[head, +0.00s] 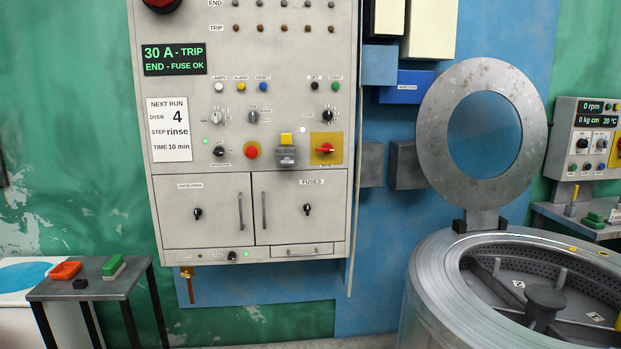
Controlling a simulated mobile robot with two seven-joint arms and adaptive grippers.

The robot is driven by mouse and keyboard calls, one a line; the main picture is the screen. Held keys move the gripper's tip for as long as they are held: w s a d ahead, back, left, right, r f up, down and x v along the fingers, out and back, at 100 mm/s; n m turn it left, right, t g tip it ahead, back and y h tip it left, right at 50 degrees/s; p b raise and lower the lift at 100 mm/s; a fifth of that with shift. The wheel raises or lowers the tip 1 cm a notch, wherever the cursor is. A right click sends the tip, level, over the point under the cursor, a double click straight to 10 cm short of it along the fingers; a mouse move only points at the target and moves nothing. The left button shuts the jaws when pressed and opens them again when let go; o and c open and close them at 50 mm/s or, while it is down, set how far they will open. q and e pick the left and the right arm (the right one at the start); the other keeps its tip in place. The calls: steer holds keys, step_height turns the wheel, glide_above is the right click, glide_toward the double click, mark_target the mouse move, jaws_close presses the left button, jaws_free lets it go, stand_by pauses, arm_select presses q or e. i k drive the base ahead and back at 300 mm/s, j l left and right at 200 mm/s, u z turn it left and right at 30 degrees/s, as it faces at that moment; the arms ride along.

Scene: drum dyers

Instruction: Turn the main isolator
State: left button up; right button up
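A grey control cabinet (230,120) stands against the wall in the middle of the head view. A red rotary handle on a yellow plate (325,138) sits at the right of its panel, and this looks like the main isolator. The red handle (325,150) lies roughly level, slightly tilted. A small label below it is too small to read surely. A grey device with a yellow top (286,155) is just left of it, then a red push button (252,151). Neither of my grippers is in view.
Two closed doors, one marked FUSES (330,205), sit below the panel. An open drum dyer (430,285) with its round lid (436,150) raised stands at right. Floor shows before the cabinet.

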mark_target(327, 149)
steer(key=i+j+z, duration=0.1)
steer(key=i, duration=1.55)
